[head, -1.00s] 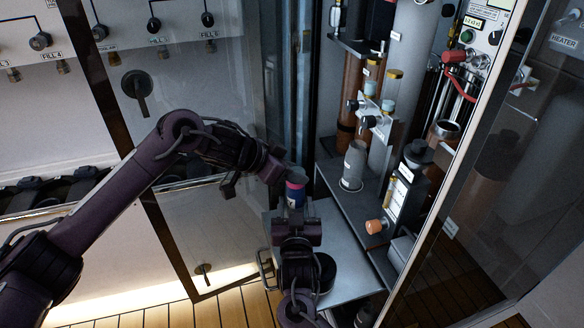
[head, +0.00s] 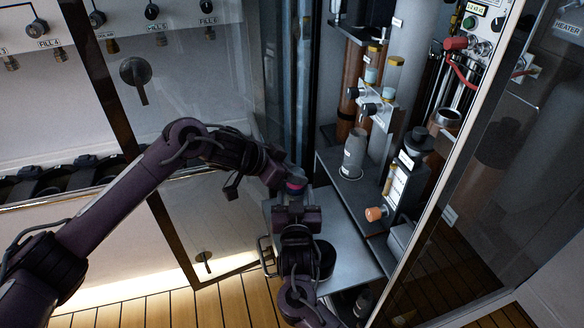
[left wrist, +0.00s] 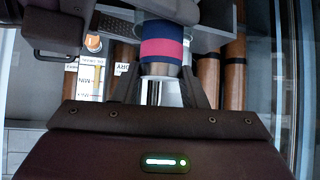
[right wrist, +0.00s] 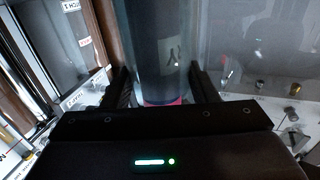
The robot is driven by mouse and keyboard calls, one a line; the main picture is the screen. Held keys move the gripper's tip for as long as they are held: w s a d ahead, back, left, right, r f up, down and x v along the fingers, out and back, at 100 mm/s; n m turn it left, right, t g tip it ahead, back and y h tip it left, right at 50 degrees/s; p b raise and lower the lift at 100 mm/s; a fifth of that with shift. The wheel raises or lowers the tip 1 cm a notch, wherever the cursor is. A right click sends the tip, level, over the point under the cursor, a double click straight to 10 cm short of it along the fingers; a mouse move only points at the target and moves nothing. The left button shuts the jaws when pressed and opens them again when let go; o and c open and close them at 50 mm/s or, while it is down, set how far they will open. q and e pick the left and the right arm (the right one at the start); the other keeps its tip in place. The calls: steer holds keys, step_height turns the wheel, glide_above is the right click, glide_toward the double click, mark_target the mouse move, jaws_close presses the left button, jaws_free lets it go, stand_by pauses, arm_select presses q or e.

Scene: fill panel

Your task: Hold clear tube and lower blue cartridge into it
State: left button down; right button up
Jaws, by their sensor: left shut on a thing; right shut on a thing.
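The blue cartridge (left wrist: 163,28) has a pink band (left wrist: 161,49) and a silvery end. My left gripper (left wrist: 160,88) is shut on it near the silvery end. In the head view the cartridge (head: 295,185) shows as a small pink and blue patch between my grippers. The clear tube (right wrist: 157,45) is long and see-through in the right wrist view, and my right gripper (right wrist: 160,88) is shut around it. Pink shows low at the tube, by the right fingers. My right gripper is directly below the left one. How deep the cartridge sits in the tube is hidden.
A grey metal table (head: 345,240) lies beneath my right arm. To the right, a shelf holds a grey bottle (head: 354,155) and a device with an orange knob (head: 375,214). Glass doors (head: 465,180) flank the cabinet. A panel with valves (head: 40,27) stands left.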

arm_select(q)
steer(key=shift+f, duration=0.35)
steer(key=c, duration=0.8)
jaws_free()
steer(key=v, duration=1.2)
steer(key=shift+f, duration=0.1)
arm_select(e)
steer(key=o, duration=1.1)
steer(key=shift+c, duration=0.2)
